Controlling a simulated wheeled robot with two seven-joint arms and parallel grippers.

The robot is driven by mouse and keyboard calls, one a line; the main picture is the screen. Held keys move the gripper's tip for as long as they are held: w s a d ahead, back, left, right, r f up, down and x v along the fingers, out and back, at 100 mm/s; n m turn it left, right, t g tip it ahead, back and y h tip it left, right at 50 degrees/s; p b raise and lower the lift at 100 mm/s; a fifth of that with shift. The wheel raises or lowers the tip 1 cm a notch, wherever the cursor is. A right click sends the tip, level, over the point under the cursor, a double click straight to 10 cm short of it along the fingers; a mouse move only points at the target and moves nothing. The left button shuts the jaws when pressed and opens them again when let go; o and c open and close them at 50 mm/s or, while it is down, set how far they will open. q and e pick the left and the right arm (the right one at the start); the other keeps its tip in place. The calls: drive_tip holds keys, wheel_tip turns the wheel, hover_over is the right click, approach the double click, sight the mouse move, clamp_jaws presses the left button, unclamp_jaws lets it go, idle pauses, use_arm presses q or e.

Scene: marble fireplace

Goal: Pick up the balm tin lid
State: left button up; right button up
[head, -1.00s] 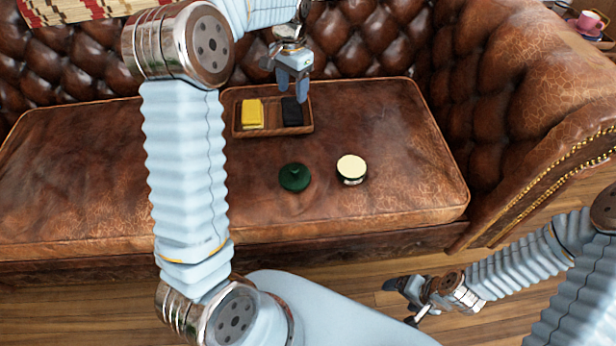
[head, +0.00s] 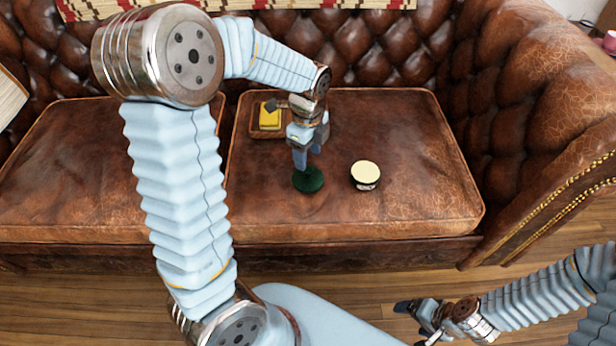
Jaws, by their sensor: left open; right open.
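The balm tin lid appears to be the dark green round piece (head: 308,181) with a small knob, lying on the sofa cushion. A round tin with a cream top (head: 365,173) stands to its right, apart from it. My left gripper (head: 301,163) is open, pointing down right over the green lid; its fingers hide the knob, and I cannot tell whether they touch it. My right gripper (head: 420,318) is open and empty, low in front of the sofa over the floor.
A brown tray (head: 258,133) with a yellow item (head: 270,118) lies behind my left gripper, which hides the tray's right part. The leather sofa cushion (head: 420,190) is clear to the right and front. The sofa's back and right arm (head: 545,130) rise around it.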

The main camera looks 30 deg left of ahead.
sight(308, 169)
use_arm(q)
wheel_tip(308, 169, down, 5)
drive_tip(key=shift+f, duration=0.2)
drive_tip(key=shift+c, duration=0.3)
drive_tip(key=shift+w, duration=0.1)
clamp_jaws()
